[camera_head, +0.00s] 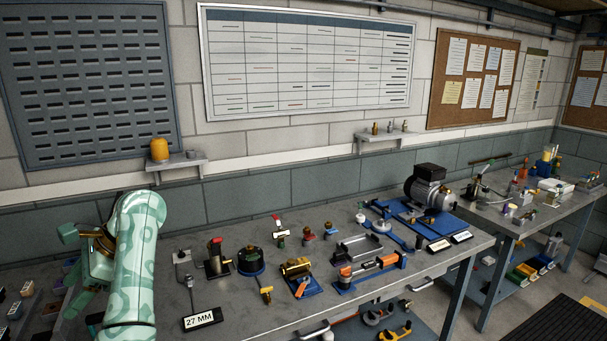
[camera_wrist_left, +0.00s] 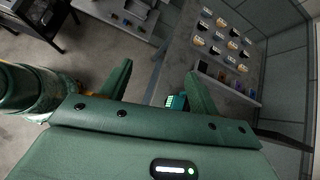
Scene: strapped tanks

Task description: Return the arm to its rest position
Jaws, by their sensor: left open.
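My left arm (camera_head: 135,255), pale green with darker patterns, comes up at the left of the head view and bends over. My left gripper (camera_head: 74,268) hangs at the far left, beyond the left end of the main workbench. In the left wrist view its two green fingers stand wide apart, and the gripper (camera_wrist_left: 158,82) is open with nothing held. A small teal object (camera_wrist_left: 176,101) shows beside the right finger; I cannot tell what it is. My right gripper is not in view.
The main workbench (camera_head: 260,315) carries a "27 MM" sign (camera_head: 202,319), a blue-based black fitting (camera_head: 250,262), and a motor pump (camera_head: 427,187). Small parts (camera_head: 27,288) lie at the lower left near the gripper. A slotted panel (camera_head: 90,85) hangs behind. In the wrist view, several small parts (camera_wrist_left: 222,38) stand on a surface.

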